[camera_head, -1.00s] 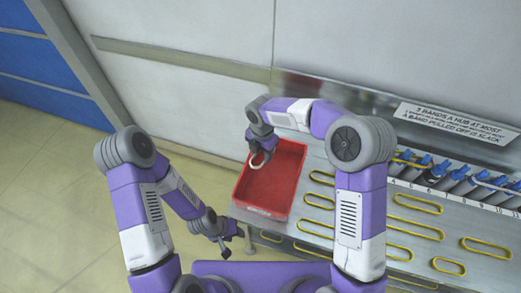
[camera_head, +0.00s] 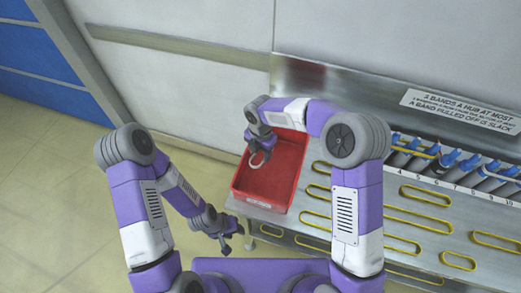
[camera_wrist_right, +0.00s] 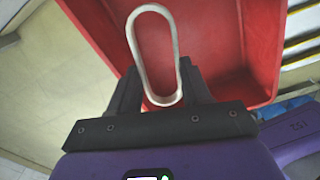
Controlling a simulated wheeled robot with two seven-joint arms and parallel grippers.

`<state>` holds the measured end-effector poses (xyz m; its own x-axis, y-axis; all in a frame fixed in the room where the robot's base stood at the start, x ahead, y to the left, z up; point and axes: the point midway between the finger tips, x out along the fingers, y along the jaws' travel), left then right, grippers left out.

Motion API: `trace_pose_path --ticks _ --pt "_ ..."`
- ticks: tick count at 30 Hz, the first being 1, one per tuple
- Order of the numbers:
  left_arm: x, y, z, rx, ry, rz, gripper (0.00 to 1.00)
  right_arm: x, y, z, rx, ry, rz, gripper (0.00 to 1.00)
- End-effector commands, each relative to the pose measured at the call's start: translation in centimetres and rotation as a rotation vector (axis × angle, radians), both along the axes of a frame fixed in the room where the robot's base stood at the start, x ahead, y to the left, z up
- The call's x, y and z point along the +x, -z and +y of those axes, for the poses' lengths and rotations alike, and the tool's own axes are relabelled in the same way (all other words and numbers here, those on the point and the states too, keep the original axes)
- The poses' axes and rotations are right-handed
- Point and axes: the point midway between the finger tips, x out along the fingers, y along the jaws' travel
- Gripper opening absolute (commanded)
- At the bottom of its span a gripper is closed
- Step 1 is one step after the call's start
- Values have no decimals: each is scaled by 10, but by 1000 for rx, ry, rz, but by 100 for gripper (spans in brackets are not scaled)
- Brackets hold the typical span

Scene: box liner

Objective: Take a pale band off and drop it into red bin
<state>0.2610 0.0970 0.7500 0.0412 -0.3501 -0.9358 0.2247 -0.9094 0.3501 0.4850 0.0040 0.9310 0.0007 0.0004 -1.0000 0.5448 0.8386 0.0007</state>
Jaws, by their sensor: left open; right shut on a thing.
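The pale band (camera_wrist_right: 135,50) is an off-white elongated loop. My right gripper (camera_wrist_right: 157,85) is shut on its near end, and the rest of the loop sticks out beyond the fingers. In the head view the right gripper (camera_head: 261,146) and the pale band (camera_head: 258,165) are over the upper left part of the red bin (camera_head: 287,160). The red bin also shows behind the band in the right wrist view (camera_wrist_right: 220,40). The bin's floor looks empty where it shows. My left gripper (camera_head: 226,247) is open and empty, left of and below the bin, off the bench.
A row of numbered blue hubs (camera_head: 445,160) stands at the back right, some with yellow bands on. A sign (camera_head: 460,110) is on the back panel. Open floor lies at left.

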Motion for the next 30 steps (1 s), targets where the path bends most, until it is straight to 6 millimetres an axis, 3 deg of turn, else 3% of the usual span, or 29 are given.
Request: trace_pose_path --ticks 15,28,29,30 --pt "0 44 0 0 0 0 43 0 54 0 0 -1 1 19" --pt "0 49 0 0 0 0 43 0 60 0 0 0 0 19" --pt "0 49 0 0 0 0 43 0 60 0 0 0 0 49" --pt "0 49 0 0 0 0 43 0 60 0 0 0 0 55"
